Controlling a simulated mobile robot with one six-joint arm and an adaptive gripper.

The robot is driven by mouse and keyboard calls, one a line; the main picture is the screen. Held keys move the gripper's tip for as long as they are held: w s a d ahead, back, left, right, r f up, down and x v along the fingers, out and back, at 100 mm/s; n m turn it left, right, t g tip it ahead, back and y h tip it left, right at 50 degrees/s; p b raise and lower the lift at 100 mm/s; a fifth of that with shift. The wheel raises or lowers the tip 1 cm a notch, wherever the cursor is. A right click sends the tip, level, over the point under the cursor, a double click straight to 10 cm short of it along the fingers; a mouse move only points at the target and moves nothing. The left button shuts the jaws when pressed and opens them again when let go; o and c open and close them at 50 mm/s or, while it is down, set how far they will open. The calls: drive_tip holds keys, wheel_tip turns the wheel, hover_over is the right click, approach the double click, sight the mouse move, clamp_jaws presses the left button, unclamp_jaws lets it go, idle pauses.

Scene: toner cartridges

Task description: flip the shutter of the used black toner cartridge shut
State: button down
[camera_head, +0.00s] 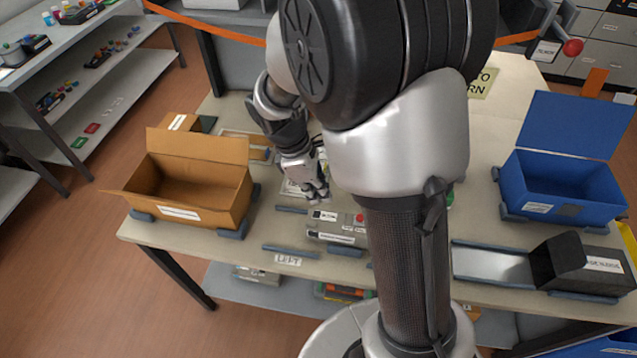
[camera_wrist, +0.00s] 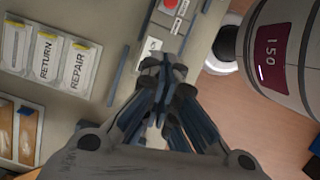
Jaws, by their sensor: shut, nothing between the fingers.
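A long grey block (camera_head: 340,229) with white labels and a red spot lies near the table's front edge, between dark rails. It looks like the toner cartridge, but its label is too small to read. Part of it shows at the top of the wrist view (camera_wrist: 182,34), with a white label and a red patch. I cannot make out the shutter or its position. My gripper (camera_head: 319,198) is shut and empty, pointing down just behind the block. In the wrist view its fingertips (camera_wrist: 163,64) overlap the block's labelled end; contact cannot be told.
An open cardboard box (camera_head: 185,218) stands left, a blue bin (camera_head: 560,207) right. A black box (camera_head: 572,262) with a pale chute (camera_head: 490,265) is at front right. Cards reading RETURN (camera_wrist: 45,55) and REPAIR (camera_wrist: 78,68) lie beside my gripper. My arm hides the table's middle.

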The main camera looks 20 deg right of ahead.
drive_tip(key=b+x, duration=0.2)
drive_tip(key=x, duration=0.4)
drive_tip(key=shift+f, duration=0.2)
drive_tip(key=d, duration=0.1)
drive_tip(key=s+d+f+b, duration=0.1)
drive_tip(key=d, duration=0.1)
drive_tip(key=shift+s, duration=0.15)
drive_tip(key=shift+s+d+f+b, duration=0.1)
drive_tip(key=shift+s+d+b, duration=0.1)
drive_tip(key=shift+d+b, duration=0.15)
drive_tip(key=shift+d, duration=0.1)
drive_tip(key=shift+s+d+p, duration=0.5)
drive_tip(key=shift+s+d, duration=0.15)
drive_tip(key=shift+d, duration=0.2)
drive_tip(key=a+r, duration=0.1)
drive_tip(key=w+a+p, duration=0.1)
drive_tip(key=a, duration=0.1)
drive_tip(key=w+a+r+p, duration=0.1)
drive_tip(key=shift+w+a+r, duration=0.15)
drive_tip(key=shift+r, duration=0.15)
drive_tip(key=s+p+v, duration=0.1)
drive_tip(key=p+v, duration=0.2)
drive_tip(key=v, duration=0.5)
drive_tip(key=shift+w, duration=0.45)
